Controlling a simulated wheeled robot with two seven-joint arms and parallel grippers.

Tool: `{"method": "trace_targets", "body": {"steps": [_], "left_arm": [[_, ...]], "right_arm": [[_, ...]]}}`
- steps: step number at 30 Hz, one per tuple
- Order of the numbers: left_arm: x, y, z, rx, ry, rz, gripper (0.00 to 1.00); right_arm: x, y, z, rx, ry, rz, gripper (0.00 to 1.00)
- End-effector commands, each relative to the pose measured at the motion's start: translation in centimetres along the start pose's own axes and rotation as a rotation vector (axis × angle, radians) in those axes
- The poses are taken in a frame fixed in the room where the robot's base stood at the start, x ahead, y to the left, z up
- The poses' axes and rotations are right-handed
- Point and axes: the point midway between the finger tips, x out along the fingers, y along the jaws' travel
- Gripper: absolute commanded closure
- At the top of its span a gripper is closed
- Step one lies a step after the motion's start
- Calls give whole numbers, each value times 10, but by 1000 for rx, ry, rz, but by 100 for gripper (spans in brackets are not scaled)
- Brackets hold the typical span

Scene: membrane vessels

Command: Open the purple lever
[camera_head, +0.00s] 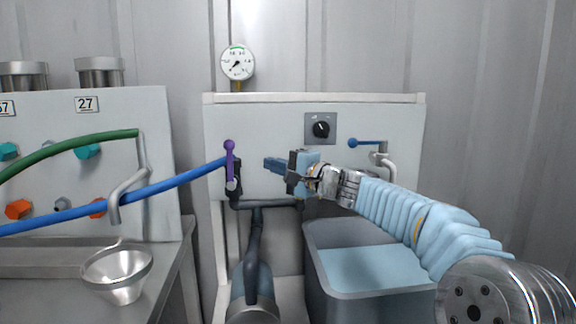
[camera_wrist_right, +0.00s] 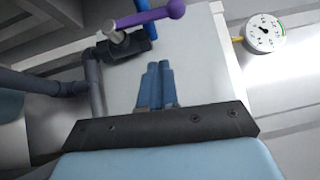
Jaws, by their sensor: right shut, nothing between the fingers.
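The purple lever (camera_head: 230,158) stands upright on a dark pipe valve at the left edge of the white panel, with its round knob at the top. In the right wrist view the purple lever (camera_wrist_right: 152,16) lies across the top, beyond my fingertips, its knob to the right. My right gripper (camera_head: 268,163) is to the right of the lever, apart from it, with its fingers pointing left. In the wrist view the blue fingers of my right gripper (camera_wrist_right: 159,66) are together with nothing between them. My left gripper is not in view.
A blue hose (camera_head: 130,197) runs to the valve from the left. A pressure gauge (camera_head: 238,63) sits above the panel (camera_head: 270,115). A black knob (camera_head: 320,129) and blue lever (camera_head: 366,142) are on the panel. A water-filled tub (camera_head: 318,268) stands below; a metal funnel (camera_head: 117,270) is left.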

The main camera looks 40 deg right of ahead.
Motion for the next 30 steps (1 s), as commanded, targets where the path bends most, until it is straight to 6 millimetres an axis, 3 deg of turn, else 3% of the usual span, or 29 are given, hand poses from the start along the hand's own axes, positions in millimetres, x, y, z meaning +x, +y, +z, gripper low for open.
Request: {"method": "trace_targets", "body": {"steps": [3, 9, 25, 30], "left_arm": [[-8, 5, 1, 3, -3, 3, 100], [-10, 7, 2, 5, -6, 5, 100], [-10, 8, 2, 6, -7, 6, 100], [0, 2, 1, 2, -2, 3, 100]], "right_arm": [[27, -2, 0, 2, -2, 2, 100], [50, 0, 18, 1, -1, 1, 100], [60, 1, 28, 0, 1, 1, 100], [70, 2, 38, 0, -2, 0, 100]]}}
